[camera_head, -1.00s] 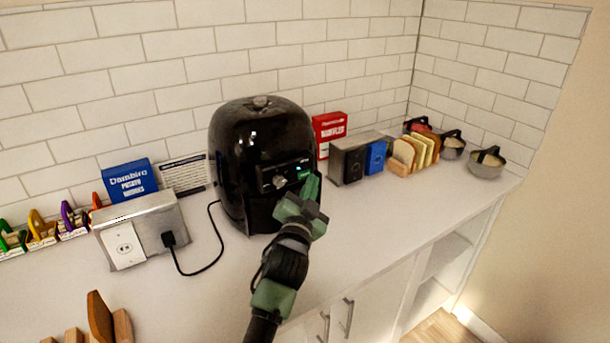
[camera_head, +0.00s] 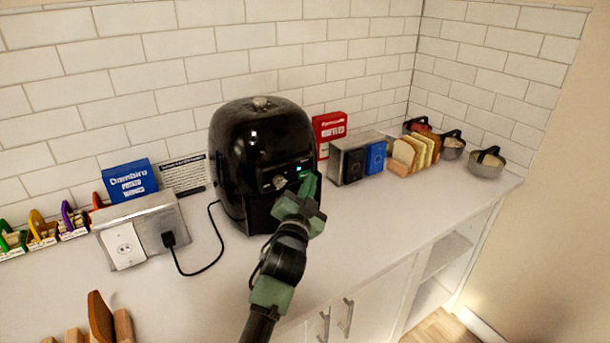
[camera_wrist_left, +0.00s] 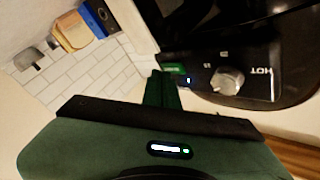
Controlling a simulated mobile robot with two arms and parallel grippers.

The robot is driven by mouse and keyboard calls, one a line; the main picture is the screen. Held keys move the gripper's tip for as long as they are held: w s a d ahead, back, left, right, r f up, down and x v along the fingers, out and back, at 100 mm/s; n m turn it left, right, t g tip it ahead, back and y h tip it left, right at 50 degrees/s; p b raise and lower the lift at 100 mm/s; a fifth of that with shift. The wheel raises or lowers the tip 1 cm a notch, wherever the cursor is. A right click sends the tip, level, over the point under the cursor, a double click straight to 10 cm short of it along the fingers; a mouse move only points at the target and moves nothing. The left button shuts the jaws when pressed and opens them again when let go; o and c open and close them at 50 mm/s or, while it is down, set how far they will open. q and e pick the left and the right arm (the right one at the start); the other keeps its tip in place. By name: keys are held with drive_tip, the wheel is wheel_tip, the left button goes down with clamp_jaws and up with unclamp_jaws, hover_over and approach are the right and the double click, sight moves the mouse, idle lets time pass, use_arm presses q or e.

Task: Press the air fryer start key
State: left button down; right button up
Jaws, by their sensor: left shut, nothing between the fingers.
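The black air fryer (camera_head: 250,150) stands upright on the counter against the tiled wall. Its front panel has a silver knob (camera_wrist_left: 228,80) and a small green-lit key (camera_wrist_left: 177,68), with a small blue-white light (camera_wrist_left: 188,80) beside it. My left gripper (camera_head: 311,183) is shut and empty, its green fingertips at the right part of the panel. In the left wrist view the fingertips (camera_wrist_left: 163,76) are right by the green-lit key and partly cover it. I cannot tell whether they touch it. My right gripper is not in view.
A metal outlet box (camera_head: 148,228) with the black plug and cord stands to the left. A blue box (camera_head: 130,182) and a red box (camera_head: 328,128) are by the wall. A metal box with a blue front (camera_head: 375,157), bread slices and metal bowls (camera_head: 486,168) stand to the right.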

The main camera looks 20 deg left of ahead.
use_arm(q)
drive_tip(key=shift+w+a, duration=0.2)
drive_tip(key=shift+a, duration=0.05)
idle(0.8)
drive_tip(key=shift+s+d, duration=0.5)
drive_tip(key=shift+d, duration=0.05)
